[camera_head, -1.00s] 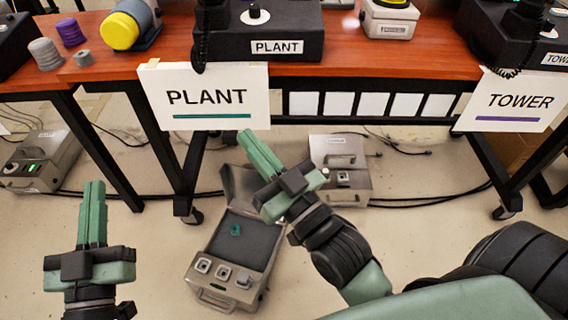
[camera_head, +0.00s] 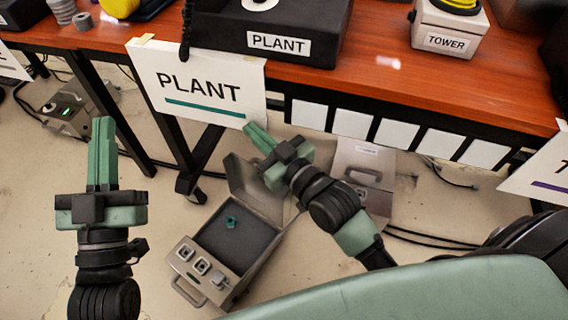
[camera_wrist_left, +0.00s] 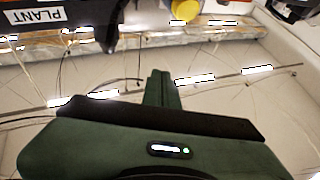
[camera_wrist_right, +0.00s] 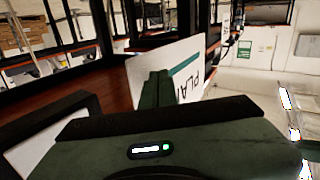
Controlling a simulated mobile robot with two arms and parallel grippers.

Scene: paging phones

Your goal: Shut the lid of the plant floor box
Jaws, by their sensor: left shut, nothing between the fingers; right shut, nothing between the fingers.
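The plant floor box (camera_head: 188,262) is a grey metal case on the floor under the table's PLANT sign. Its lid (camera_head: 246,183) stands open at the far side, tilted up. A small teal piece (camera_head: 231,222) lies inside on the dark lining. My right gripper (camera_head: 256,138) is shut and empty, in front of the PLANT sign and above the lid's upper right in the picture; whether it touches the lid cannot be told. My left gripper (camera_head: 103,130) is shut and empty, well left of the box.
The red-brown table (camera_head: 375,75) with dark legs stands behind the box. The PLANT sign (camera_head: 200,108) hangs from its edge. A second grey box (camera_head: 362,170) sits to the right with cables near it. Another device (camera_head: 68,110) stands on the floor at left. Floor left of the box is clear.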

